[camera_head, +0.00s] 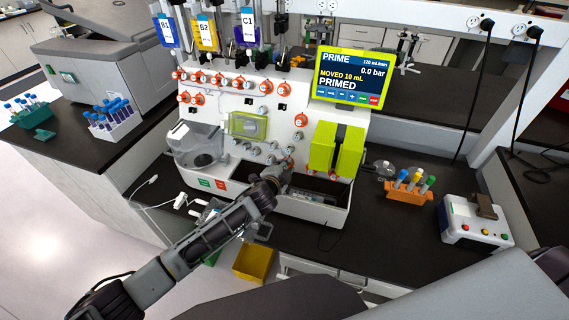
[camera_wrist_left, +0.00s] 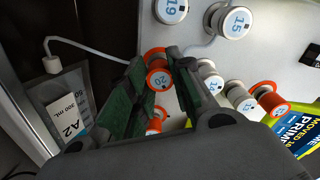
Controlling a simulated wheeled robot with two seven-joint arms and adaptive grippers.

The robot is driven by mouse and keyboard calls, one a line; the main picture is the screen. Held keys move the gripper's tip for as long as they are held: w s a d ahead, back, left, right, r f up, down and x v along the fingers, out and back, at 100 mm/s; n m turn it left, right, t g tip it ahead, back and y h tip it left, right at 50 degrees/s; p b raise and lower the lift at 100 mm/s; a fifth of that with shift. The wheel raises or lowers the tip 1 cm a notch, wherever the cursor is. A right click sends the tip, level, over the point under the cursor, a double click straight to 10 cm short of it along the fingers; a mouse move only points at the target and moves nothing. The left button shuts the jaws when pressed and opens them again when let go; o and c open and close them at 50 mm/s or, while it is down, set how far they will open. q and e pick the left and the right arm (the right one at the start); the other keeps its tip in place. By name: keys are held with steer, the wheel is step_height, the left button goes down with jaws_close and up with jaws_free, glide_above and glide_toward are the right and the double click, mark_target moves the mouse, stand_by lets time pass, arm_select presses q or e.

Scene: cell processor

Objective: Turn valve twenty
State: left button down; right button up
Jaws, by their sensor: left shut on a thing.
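Valve twenty (camera_wrist_left: 158,78) is an orange-rimmed round knob with a white face marked 20, on the front panel of the white cell processor (camera_head: 330,195). In the left wrist view it sits between the two green-lined fingers of my left gripper (camera_wrist_left: 160,66), which is shut on it. In the head view my left gripper (camera_head: 284,172) reaches the lower middle of the panel and mostly hides this valve. My right gripper is not in view.
Valves 15 (camera_wrist_left: 236,22) and 19 (camera_wrist_left: 171,8) are close by, with several other knobs. Green blocks (camera_head: 322,146) stand right of the gripper. An orange tube rack (camera_head: 408,194) stands on the dark bench.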

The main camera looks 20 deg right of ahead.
arm_select(q)
steer(key=m+p, duration=0.4)
steer(key=m, duration=0.3)
steer(key=shift+p, duration=0.35)
steer(key=c, duration=1.2)
jaws_free()
steer(key=shift+c, duration=0.2)
steer(key=shift+s+a, duration=0.1)
